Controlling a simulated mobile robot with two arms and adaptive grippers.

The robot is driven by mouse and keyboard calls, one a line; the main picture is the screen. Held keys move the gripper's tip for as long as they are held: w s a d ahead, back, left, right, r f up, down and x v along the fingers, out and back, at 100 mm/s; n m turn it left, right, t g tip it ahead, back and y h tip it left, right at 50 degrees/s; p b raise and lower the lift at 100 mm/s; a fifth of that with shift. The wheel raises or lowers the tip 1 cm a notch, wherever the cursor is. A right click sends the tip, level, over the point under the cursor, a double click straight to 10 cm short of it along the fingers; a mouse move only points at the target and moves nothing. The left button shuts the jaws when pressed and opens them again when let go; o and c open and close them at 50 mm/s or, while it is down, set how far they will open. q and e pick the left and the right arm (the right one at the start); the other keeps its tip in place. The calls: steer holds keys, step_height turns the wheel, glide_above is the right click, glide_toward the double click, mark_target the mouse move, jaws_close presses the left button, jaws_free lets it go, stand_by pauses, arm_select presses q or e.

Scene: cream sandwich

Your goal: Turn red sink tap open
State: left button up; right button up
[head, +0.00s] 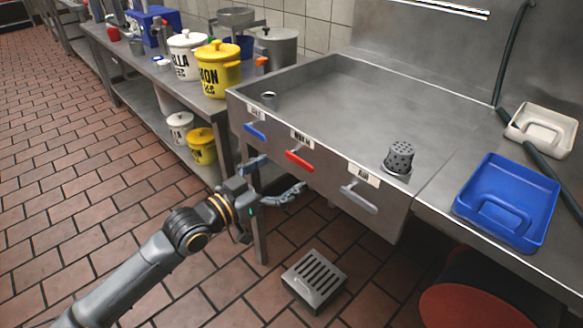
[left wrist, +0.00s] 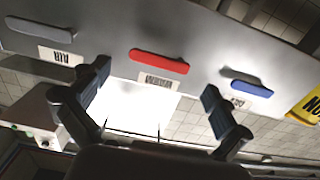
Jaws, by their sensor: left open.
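The red tap handle (head: 299,161) is a short bar on the front panel of the steel sink (head: 330,90), under a label that is hard to read. It lies nearly level in the left wrist view (left wrist: 159,61), where the labels appear upside down. My left gripper (head: 276,180) is open and empty in front of the panel, just below the red handle. In the left wrist view my fingers (left wrist: 155,85) stand apart on either side of the red handle, which shows beyond them. I see no contact. My right gripper is not in view.
A blue handle (head: 255,131) is left of the red one, and a grey handle (head: 359,199) labelled AIR is right. Yellow (head: 219,75) and white (head: 186,60) pots stand on the left counter. A blue scoop tray (head: 470,205) lies at right.

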mark_target(298, 162)
arm_select(q)
steer(key=shift+x, duration=1.65)
steer(key=c, duration=0.7)
steer(key=shift+s+a+r, duration=0.25)
steer(key=shift+a, duration=0.1)
jaws_close()
steer(key=shift+w+d, duration=0.1)
